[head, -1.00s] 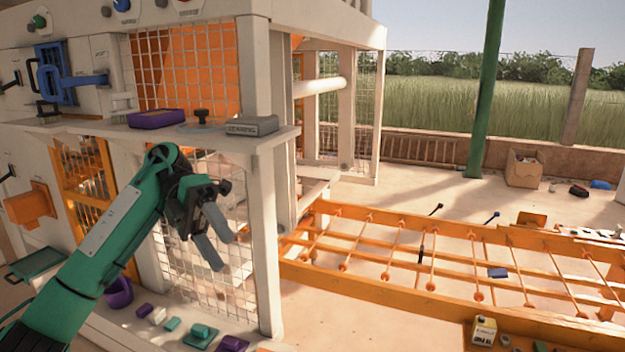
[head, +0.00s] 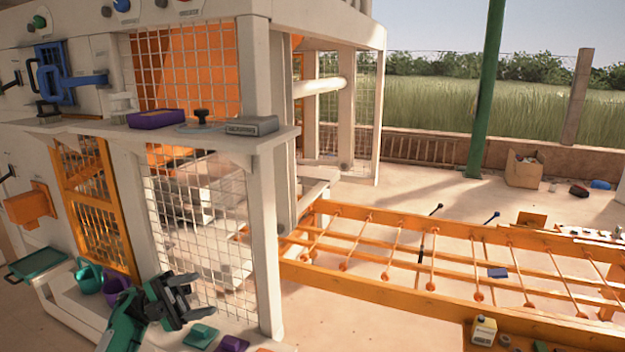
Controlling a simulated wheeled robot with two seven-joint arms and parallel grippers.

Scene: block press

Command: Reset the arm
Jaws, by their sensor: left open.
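My left gripper (head: 182,293) is low at the lower left of the head view, in front of the press's mesh guard (head: 205,235). Its two dark fingers are apart and nothing shows between them. The green arm link below it runs down out of the picture. The gripper is above the low ledge, near a purple cup (head: 117,289) and a green block (head: 201,335). It hides part of the ledge. My right gripper is not in view.
The press shelf (head: 90,127) holds a purple box (head: 156,118) and a grey block (head: 251,126). A teal watering can (head: 88,277) and a purple block (head: 232,344) are on the ledge. An orange roller frame (head: 400,290) stretches right. A corner post (head: 263,245) stands right of the mesh.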

